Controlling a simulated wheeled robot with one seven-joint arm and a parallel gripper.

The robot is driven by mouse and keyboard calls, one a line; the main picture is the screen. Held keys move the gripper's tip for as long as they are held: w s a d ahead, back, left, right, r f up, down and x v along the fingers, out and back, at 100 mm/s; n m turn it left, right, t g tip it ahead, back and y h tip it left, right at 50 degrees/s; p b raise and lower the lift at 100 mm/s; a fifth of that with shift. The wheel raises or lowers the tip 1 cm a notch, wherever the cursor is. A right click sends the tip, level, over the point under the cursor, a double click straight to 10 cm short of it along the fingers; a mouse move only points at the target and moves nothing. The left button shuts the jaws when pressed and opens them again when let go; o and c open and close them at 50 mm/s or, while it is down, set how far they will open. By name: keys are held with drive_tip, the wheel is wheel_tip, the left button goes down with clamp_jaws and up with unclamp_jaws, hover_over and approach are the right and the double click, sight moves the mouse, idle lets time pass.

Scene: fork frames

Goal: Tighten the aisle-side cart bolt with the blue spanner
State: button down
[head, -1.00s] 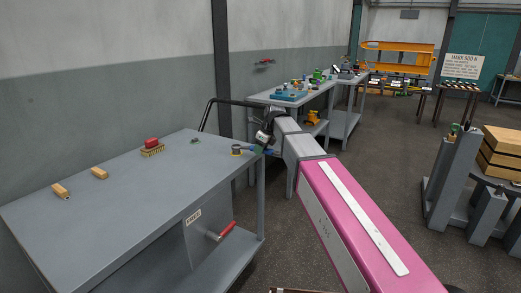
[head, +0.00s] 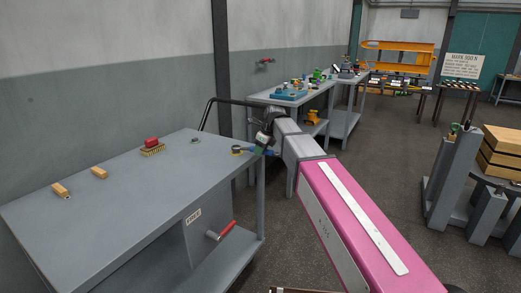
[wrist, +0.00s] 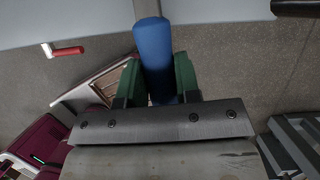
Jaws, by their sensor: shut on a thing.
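My gripper (wrist: 159,80) is shut on the blue spanner (wrist: 152,45). Its green fingers press on either side of the blue handle in the wrist view. In the head view the gripper is by the right end of the grey cart top (head: 120,205), with a bit of the blue spanner (head: 261,151) showing below it. A small dark and yellow round piece (head: 237,151) sits at that corner, beside the spanner. I cannot tell whether the spanner's jaw is around a bolt; the jaw is not clear in either view.
On the cart top are two wooden blocks (head: 99,173), a red-topped brush (head: 151,147) and a small grey-green piece (head: 194,140). A red-handled crank (head: 227,231) sticks out of the cart's front. A black push handle (head: 206,112) rises behind.

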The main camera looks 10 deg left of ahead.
drive_tip(key=shift+f, duration=0.75)
idle(0.3)
drive_tip(key=c, duration=1.6)
unclamp_jaws()
clamp_jaws()
drive_tip(key=shift+s+a+m+t+h, duration=0.15)
drive_tip(key=shift+s+a+m+t, duration=0.15)
drive_tip(key=shift+s+m, duration=0.45)
drive_tip(key=shift+s+a+m+t+h, duration=0.2)
drive_tip(key=shift+s+a+m, duration=0.2)
drive_tip(key=shift+s+m, duration=0.35)
drive_tip(key=shift+s+a+m+t+h, duration=0.4)
drive_tip(key=shift+s+a+m, duration=0.85)
drive_tip(key=shift+m, duration=0.45)
drive_tip(key=shift+w+d+n+y, duration=0.25)
drive_tip(key=shift+w+d+n, duration=0.25)
drive_tip(key=shift+d+n, duration=0.15)
idle(0.5)
